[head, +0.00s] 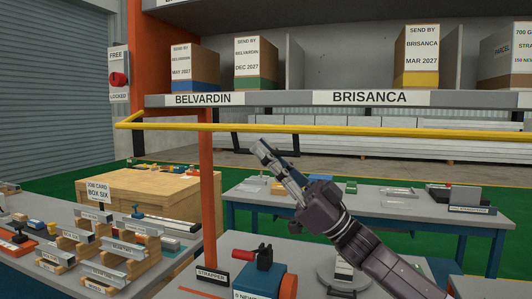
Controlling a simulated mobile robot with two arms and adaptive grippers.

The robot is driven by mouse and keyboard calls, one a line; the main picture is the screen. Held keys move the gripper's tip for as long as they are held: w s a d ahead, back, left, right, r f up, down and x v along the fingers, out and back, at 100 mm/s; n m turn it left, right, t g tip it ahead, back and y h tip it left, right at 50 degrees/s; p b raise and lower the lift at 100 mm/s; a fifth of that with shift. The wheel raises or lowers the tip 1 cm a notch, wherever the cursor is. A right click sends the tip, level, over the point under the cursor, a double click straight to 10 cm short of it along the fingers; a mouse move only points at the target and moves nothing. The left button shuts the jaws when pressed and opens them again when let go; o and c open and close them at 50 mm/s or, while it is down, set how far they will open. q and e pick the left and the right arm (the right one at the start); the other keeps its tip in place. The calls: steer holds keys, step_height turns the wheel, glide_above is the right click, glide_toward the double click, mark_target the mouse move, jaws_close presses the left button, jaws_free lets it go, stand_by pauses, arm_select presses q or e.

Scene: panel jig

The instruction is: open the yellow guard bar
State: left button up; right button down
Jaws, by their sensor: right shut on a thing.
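The yellow guard bar (400,131) runs across the head view below the parcel shelf, with a bent end at the left near the orange post. A dark handle (296,145) hangs under the bar on two short stems. My right gripper (262,149) reaches up from the lower right and is shut on the handle's crosspiece, just below the bar. Its fingers hide part of the handle. My left gripper is not in view.
A free/locked switch (118,79) with a red knob is at upper left. An orange post (208,200) stands left of my gripper. Benches with parts, a wooden crate (150,195) and a blue tool with a red handle (262,270) lie below.

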steer(key=shift+w+d, duration=0.1)
steer(key=c, duration=2)
jaws_free()
steer(key=shift+w, duration=0.1)
steer(key=shift+c, duration=0.2)
steer(key=v, duration=1.2)
steer(key=shift+f, duration=0.1)
